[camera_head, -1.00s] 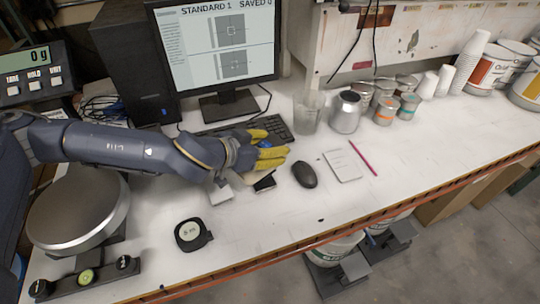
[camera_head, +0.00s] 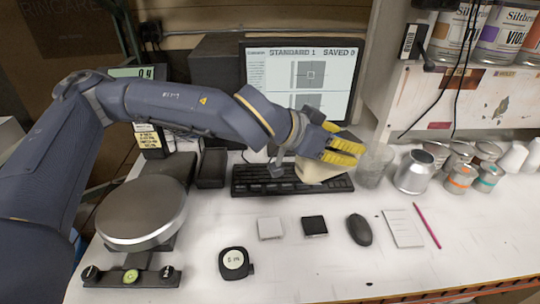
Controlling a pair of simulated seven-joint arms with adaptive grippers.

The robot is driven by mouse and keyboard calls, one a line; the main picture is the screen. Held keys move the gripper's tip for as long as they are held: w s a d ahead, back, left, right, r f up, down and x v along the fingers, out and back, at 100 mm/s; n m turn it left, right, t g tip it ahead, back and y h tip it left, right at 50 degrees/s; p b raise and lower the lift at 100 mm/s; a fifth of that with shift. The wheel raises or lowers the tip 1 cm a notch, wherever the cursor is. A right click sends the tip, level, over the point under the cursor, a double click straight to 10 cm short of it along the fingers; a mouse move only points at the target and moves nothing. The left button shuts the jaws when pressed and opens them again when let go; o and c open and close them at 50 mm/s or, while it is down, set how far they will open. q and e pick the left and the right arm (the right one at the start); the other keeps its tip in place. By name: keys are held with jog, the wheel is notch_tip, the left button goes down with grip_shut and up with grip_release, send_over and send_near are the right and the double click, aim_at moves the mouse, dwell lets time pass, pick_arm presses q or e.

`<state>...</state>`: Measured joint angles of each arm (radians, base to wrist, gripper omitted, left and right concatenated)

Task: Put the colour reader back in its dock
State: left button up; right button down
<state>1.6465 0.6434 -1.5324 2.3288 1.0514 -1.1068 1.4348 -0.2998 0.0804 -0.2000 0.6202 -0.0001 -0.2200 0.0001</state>
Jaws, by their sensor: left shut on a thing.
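My left gripper (camera_head: 343,152) has yellow fingers and is shut on a beige block-like device (camera_head: 318,171), which looks like the colour reader. The fingers cover part of it. The device is held over the right part of the black keyboard, in front of the monitor. A small dark open-topped holder (camera_head: 212,168) stands left of the keyboard; it may be the dock, but I cannot be sure. My right gripper is out of view.
A white tile (camera_head: 270,228) and a black tile (camera_head: 314,226) lie before the keyboard (camera_head: 280,181). A mouse (camera_head: 359,229), a notepad (camera_head: 403,228) and a tape measure (camera_head: 234,263) are nearby. A clear beaker (camera_head: 374,165) stands close right of the gripper. A round scale (camera_head: 142,213) is at left.

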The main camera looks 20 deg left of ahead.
pick_arm(q)
jog(key=shift+a+f, duration=0.15)
jog(key=shift+f, duration=0.3)
jog(key=w+a+n+t+y, duration=0.3)
jog(key=w+a+n, duration=0.1)
jog(key=w+a, duration=0.5)
jog(key=w+a+r+n+y, duration=0.1)
jog(key=w+a+n+y, duration=0.15)
jog(key=a, duration=0.75)
jog(key=w+a+r+n+y, duration=0.1)
jog(key=a+n+y, duration=0.3)
jog(key=a, duration=0.7)
jog(key=w+a+r+n+y, duration=0.1)
jog(key=w+a+n+y, duration=0.2)
jog(key=a, duration=0.7)
jog(key=shift+t+y, duration=0.25)
jog(key=shift+t, duration=0.15)
jog(key=f, duration=1.9)
jog(key=shift+s+a, duration=0.15)
jog(key=shift+s, duration=0.2)
jog(key=o, duration=1.5)
jog(key=shift+f, duration=0.15)
